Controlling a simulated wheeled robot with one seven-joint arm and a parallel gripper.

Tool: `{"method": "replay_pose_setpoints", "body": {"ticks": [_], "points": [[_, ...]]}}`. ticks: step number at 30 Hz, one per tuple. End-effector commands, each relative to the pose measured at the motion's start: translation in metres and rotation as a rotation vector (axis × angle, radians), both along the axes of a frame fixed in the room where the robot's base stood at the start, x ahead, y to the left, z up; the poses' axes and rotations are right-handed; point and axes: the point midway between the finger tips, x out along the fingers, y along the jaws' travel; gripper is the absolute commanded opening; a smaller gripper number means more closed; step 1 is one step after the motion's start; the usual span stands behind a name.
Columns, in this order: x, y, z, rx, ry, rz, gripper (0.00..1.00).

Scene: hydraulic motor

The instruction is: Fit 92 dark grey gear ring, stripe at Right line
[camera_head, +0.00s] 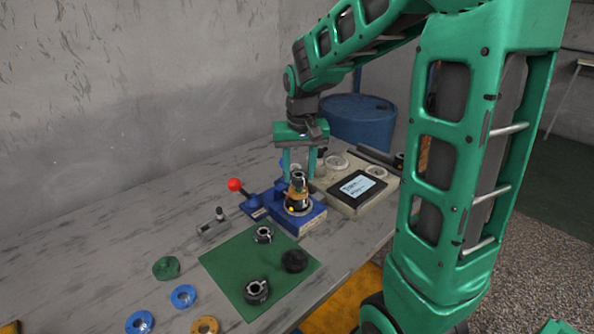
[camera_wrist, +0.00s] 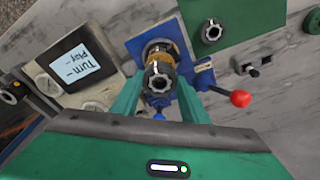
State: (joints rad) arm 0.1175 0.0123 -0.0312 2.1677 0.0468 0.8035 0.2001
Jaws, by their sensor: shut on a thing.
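My gripper (camera_head: 299,182) points down over the blue fixture (camera_head: 310,217), shut on a dark grey gear ring (camera_head: 299,177). In the wrist view, the ring (camera_wrist: 158,84) sits between the two green fingers, with light marks on its rim; which one is the stripe I cannot tell. Below it, in line with it, is a brass-coloured part (camera_head: 297,192) of the motor, on a dark body (camera_head: 297,205) with a yellow dot. The brass part also shows in the wrist view (camera_wrist: 160,47). Whether the ring touches the motor is hidden. I cannot make out the Right line.
A lever with a red knob (camera_head: 235,184) stands left of the fixture. A device with a lit screen (camera_head: 361,187) stands to the right. The green mat (camera_head: 225,262) in front carries two grey toothed rings and a black part. Blue rings (camera_head: 183,296) lie front left.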

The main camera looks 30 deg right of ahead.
Motion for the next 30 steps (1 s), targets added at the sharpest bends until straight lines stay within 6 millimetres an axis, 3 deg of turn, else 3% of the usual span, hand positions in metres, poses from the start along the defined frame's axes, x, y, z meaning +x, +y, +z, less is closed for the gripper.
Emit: {"method": "replay_pose_setpoints", "body": {"ticks": [30], "points": [[0.000, 0.000, -0.012, 0.000, 0.001, 0.000, 0.08]]}}
